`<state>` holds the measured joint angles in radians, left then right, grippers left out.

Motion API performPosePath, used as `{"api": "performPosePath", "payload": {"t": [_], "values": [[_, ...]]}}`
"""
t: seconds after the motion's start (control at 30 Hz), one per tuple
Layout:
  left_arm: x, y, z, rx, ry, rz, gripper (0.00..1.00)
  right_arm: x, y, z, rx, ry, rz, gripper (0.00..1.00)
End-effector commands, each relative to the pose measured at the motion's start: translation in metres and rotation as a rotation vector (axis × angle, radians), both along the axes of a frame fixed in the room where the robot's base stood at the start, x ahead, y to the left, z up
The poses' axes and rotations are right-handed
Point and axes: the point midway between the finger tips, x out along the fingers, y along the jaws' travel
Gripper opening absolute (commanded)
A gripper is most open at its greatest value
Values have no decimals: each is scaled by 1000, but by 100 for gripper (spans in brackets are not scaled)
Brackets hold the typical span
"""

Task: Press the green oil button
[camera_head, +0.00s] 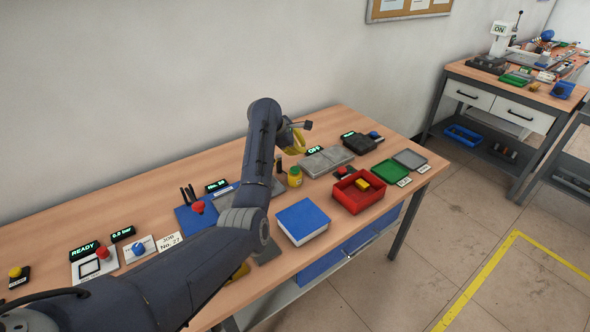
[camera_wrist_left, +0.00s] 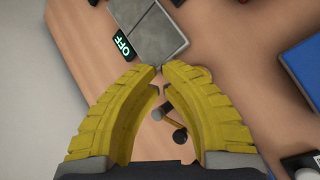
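I cannot make out a green button in either view; it may be hidden or too small to tell. My left gripper (camera_head: 297,143) is above the back of the table, near the OFF display (camera_head: 315,150) and the grey plate (camera_head: 327,160). In the left wrist view its yellow fingers (camera_wrist_left: 158,70) meet at the tips, with nothing visibly held. Beyond the gap between them is a small dark item with a round black end (camera_wrist_left: 180,136). The OFF display (camera_wrist_left: 124,45) and grey plate (camera_wrist_left: 160,33) lie past the fingertips.
A yellow jar (camera_head: 295,177) stands close below the left gripper. A blue box (camera_head: 302,219), a red bin (camera_head: 359,205) and a green tray (camera_head: 390,172) are along the front. The wall is behind.

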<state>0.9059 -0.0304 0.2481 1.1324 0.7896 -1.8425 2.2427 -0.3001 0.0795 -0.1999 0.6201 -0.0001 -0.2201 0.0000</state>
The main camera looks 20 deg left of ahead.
Motion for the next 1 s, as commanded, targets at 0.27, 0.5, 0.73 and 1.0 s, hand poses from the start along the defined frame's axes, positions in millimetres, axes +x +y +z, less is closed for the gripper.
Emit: {"api": "performPosePath", "payload": {"t": [0.27, 0.5, 0.73, 1.0], "values": [[0, 0, 0, 0, 0, 0, 0, 0, -1, 0, -1, 0, 0, 0], [0, 1, 1, 1, -1, 1, 0, 0, -1, 0, -1, 0, 0, 0], [4, 29, 13, 85, -20, -3, 0, 0, -1, 0, -1, 0, 0, 0], [9, 42, 36, 362, -147, -322, 0, 0, -1, 0, -1, 0, 1, 0]]}}
